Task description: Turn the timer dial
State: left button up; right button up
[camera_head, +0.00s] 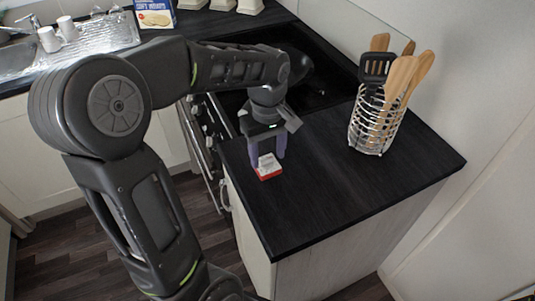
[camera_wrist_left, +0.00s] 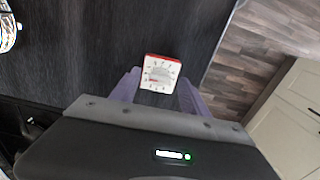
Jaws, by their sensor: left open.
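The timer (camera_head: 267,167) is a small red and white block on the black counter, near its front left edge. In the left wrist view the timer (camera_wrist_left: 161,73) shows a white face with dark marks around a dial and a red side. My left gripper (camera_head: 268,153) points down at the timer. In the wrist view its two purple fingers (camera_wrist_left: 157,90) are apart, one to each side of the timer's near part. I cannot tell whether they touch it. My right gripper is not in view.
A wire holder (camera_head: 372,127) with wooden spoons and a black spatula stands on the counter to the right. A dark hob (camera_head: 315,75) lies behind my left arm. A sink (camera_head: 100,38) and a box (camera_head: 155,14) are farther back. The counter right of the timer is clear.

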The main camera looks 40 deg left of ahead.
pick_arm(q)
jog(key=shift+f, duration=0.55)
jog(key=shift+c, duration=0.2)
grip_shut()
